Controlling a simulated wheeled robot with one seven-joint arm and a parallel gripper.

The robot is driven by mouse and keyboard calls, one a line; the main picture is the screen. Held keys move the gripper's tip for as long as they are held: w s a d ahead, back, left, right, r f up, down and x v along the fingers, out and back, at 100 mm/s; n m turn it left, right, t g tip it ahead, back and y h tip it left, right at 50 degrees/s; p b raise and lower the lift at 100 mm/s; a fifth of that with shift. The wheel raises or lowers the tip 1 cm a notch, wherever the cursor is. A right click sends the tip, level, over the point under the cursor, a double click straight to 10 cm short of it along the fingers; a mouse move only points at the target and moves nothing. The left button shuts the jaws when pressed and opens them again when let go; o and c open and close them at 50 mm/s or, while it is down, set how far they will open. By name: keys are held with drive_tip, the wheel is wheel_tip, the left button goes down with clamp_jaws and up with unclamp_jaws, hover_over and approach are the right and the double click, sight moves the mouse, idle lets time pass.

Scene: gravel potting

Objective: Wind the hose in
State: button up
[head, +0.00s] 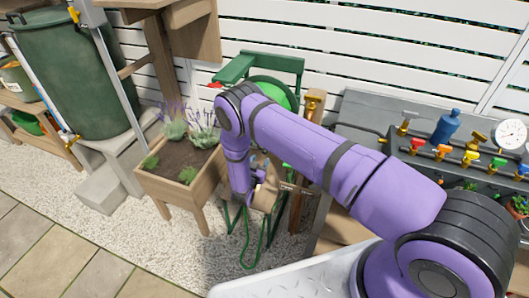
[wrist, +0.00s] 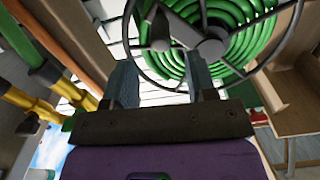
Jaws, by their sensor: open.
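The hose reel stands against the white fence, its green frame (head: 240,66) and coiled green hose (head: 272,90) partly hidden behind my arm in the head view. In the wrist view the green hose coil (wrist: 232,20) fills the top, with a dark hand wheel (wrist: 184,86) in front of it. A rounded grey crank knob (wrist: 159,30) sits left of the wheel's hub (wrist: 210,48). My gripper (wrist: 163,78) is open and empty, its two dark fingers apart just below the wheel's rim. Whether a finger touches the rim I cannot tell.
A wooden planter (head: 185,185) with lavender stands left of my gripper. A brass-topped wooden post (head: 312,105) is close on its right. A grey bench with colored valves (head: 443,152) and a blue bottle (head: 446,126) stands right. Gravel (head: 150,235) is open at front left.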

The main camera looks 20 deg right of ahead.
drive_tip(key=shift+x, duration=3.15)
clamp_jaws()
